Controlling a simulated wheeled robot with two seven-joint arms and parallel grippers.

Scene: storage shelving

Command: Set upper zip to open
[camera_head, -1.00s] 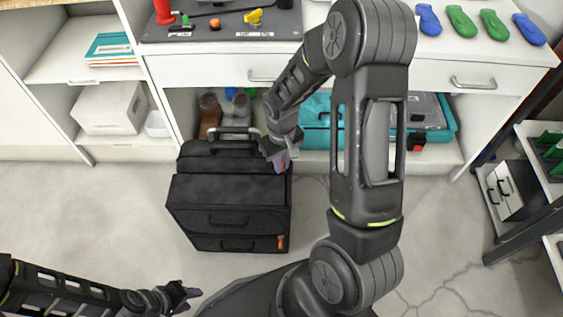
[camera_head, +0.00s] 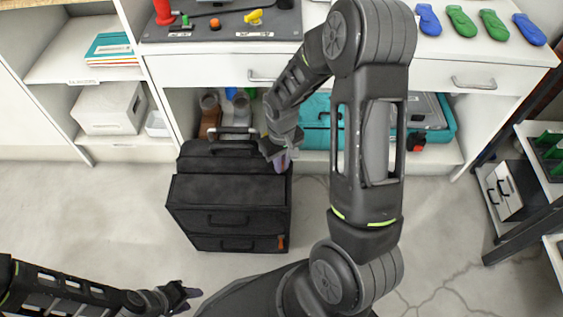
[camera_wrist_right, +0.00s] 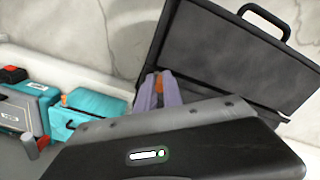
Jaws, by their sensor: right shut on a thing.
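A black soft bag (camera_head: 229,190) stands on the floor in front of the workbench, with handles on its front. An orange zip pull (camera_head: 281,242) hangs at its lower right front corner. My right gripper (camera_head: 280,163) is at the bag's upper right edge. In the right wrist view, its purple fingertips (camera_wrist_right: 156,92) are shut on an orange upper zip pull (camera_wrist_right: 158,84) beside the bag's side (camera_wrist_right: 215,80). The fingers hide much of this pull. My left gripper (camera_head: 190,297) is open and empty, low at the left, away from the bag.
A teal case (camera_head: 318,120) and brown boots (camera_head: 210,115) sit on the shelf under the workbench (camera_head: 205,70), behind the bag. A dark rack (camera_head: 500,245) stands at the right. Floor left of the bag is clear.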

